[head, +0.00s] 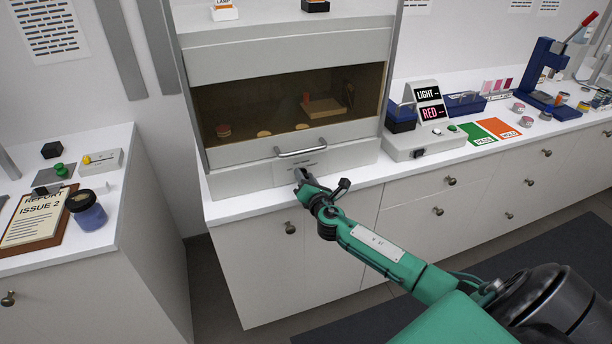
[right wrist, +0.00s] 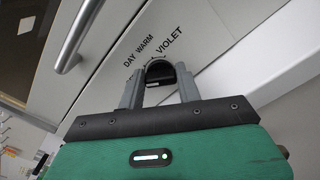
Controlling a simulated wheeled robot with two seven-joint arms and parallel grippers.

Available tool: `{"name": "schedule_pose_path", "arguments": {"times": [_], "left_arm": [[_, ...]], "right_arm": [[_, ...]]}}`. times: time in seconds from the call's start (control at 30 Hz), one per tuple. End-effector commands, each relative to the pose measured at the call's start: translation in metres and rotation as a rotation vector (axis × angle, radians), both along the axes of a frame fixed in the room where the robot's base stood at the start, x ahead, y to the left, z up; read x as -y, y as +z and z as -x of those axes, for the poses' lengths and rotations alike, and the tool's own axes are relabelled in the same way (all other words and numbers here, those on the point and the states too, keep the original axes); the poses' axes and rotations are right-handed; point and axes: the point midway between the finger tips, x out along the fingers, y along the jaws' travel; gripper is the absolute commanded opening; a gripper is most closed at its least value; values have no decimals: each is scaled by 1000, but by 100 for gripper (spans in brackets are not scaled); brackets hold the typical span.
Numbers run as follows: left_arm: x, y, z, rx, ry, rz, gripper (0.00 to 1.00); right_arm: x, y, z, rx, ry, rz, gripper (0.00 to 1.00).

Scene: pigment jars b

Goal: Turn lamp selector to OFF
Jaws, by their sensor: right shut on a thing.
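The lamp selector (right wrist: 159,70) is a dark round knob on the white front panel of the cabinet, below its handle. In the right wrist view the labels DAY, WARM and VIOLET (right wrist: 170,41) show around it; an OFF label is not visible. My right gripper (head: 301,174) is at this panel in the head view, and its fingers (right wrist: 158,90) stand on both sides of the knob, shut on it. The knob's pointer direction cannot be made out. In the head view the gripper hides the knob. My left gripper is not in view.
A metal bar handle (head: 302,151) sits on the cabinet's glazed sash just above the gripper. A light box (head: 425,130) reading LIGHT and RED stands to the right on the counter.

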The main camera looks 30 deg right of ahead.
Motion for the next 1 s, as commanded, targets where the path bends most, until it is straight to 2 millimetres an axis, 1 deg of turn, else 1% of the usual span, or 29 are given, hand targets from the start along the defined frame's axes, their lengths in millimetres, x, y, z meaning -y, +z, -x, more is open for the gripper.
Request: {"name": "schedule_pose_path", "arguments": {"times": [0.1, 0.3, 0.83, 0.87, 0.93, 0.97, 1.0], "left_arm": [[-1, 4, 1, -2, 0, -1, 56], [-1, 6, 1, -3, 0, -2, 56], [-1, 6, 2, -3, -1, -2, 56], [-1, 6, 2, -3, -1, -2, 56], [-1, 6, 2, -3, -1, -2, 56], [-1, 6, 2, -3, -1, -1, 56], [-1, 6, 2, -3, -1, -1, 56]], "right_arm": [[-1, 0, 0, -15, 2, 54, 12], [-1, -1, 0, -28, 2, 107, 12], [-1, -2, 1, -34, 1, 128, 12], [-1, -2, 1, -34, 1, 128, 40], [-1, -2, 0, -34, 1, 127, 54], [-1, -1, 0, -32, 1, 127, 56], [-1, -1, 0, -32, 1, 127, 56]]}}
